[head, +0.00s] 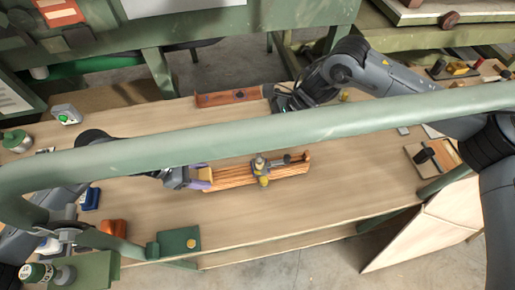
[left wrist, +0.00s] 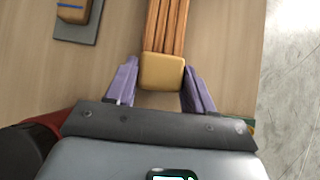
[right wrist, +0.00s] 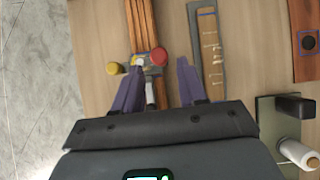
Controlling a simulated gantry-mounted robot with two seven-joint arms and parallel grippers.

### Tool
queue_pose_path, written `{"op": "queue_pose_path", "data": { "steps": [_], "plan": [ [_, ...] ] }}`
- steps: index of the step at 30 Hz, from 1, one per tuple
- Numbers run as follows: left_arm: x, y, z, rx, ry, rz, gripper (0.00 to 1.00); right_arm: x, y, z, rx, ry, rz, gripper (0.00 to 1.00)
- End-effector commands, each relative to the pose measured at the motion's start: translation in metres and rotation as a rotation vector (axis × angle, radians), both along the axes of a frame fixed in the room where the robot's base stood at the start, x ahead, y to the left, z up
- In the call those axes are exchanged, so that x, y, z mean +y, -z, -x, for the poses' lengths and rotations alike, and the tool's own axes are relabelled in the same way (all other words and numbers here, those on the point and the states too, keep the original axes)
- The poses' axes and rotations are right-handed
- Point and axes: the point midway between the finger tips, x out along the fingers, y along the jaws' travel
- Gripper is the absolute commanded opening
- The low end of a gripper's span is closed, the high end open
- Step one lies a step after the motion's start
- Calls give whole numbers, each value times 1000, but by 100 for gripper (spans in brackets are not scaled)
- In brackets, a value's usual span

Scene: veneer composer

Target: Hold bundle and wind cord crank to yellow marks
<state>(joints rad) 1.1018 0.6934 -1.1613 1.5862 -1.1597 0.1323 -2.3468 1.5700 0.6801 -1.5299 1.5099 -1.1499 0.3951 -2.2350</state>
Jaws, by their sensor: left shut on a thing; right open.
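The bundle of long brown wooden strips (head: 228,175) lies on the bench, with a yellow-tan block at its left end. My left gripper (head: 203,178) is shut on this end block, which also shows between its purple fingers in the left wrist view (left wrist: 162,71). The cord crank (head: 261,168) sits across the bundle near its middle. In the right wrist view the crank (right wrist: 138,62) has a yellow knob on one side and a red knob on the other. My right gripper (right wrist: 158,78) is open, its fingers apart and empty. I cannot make out the cord or yellow marks clearly.
A reddish board (head: 228,97) lies behind the bundle. A green box (head: 178,242) stands at the front edge. A green bar crosses the head view.

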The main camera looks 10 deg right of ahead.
Motion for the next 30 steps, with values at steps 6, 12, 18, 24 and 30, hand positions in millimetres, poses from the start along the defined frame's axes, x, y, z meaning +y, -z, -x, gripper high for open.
{"op": "queue_pose_path", "data": {
  "steps": [6,12,18,24,30],
  "plan": [
    [3,7,2,10,-2,-11,0,13,20,0,1,0,0,41],
    [3,7,2,10,-2,-11,0,21,31,1,2,1,0,41],
    [2,7,2,10,-2,-10,0,23,34,0,0,2,0,41],
    [2,7,2,10,-2,-10,0,23,34,0,0,2,0,41],
    [2,7,2,9,-2,-10,0,24,33,-2,0,-83,0,41]
  ]
}}
